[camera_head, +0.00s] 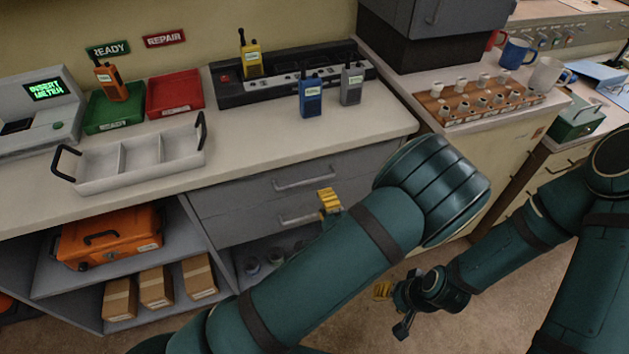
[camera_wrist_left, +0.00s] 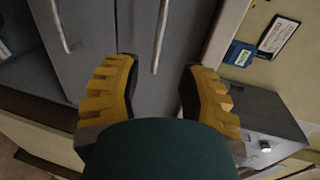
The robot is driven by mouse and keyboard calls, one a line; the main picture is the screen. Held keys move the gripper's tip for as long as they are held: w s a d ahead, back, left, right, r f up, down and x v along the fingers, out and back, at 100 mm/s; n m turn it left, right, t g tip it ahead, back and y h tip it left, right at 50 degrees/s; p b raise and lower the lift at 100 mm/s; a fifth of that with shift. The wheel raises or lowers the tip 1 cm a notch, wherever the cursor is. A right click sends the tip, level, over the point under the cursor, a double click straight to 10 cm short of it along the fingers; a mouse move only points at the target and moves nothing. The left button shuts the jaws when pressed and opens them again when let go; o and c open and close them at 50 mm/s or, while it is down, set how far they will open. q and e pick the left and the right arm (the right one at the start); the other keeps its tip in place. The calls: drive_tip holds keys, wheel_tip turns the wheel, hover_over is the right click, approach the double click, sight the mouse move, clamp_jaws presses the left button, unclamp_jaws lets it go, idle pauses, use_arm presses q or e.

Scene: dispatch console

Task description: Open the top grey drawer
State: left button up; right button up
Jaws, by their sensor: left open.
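The top grey drawer (camera_head: 240,197) is under the white worktop and looks shut, its front flush. Its bar handle (camera_head: 307,180) is in plain view. My left gripper (camera_head: 330,203) is just in front of the drawers, lower right of that handle; its arm hides part of the fronts. In the left wrist view my left gripper (camera_wrist_left: 160,85) is open, both yellow fingers apart. A bar handle (camera_wrist_left: 160,38), seemingly the top drawer's, lies ahead between the fingers, apart from them. My right gripper (camera_head: 385,292) is low over the floor, its jaws unclear.
A second drawer handle (camera_head: 299,217) is just below. An open shelf with an orange case (camera_head: 108,238) and cardboard boxes is at left. A white divided tray (camera_head: 135,158) and radios stand on the worktop. Bare floor (camera_head: 500,290) shows at lower right.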

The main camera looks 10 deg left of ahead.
sight(314, 181)
use_arm(q)
drive_tip(key=b+x, duration=0.1)
drive_tip(key=x, duration=0.9)
drive_tip(key=shift+w+f+b, duration=0.1)
drive_tip(key=shift+w+b, duration=0.1)
drive_tip(key=shift+b, duration=0.15)
clamp_jaws()
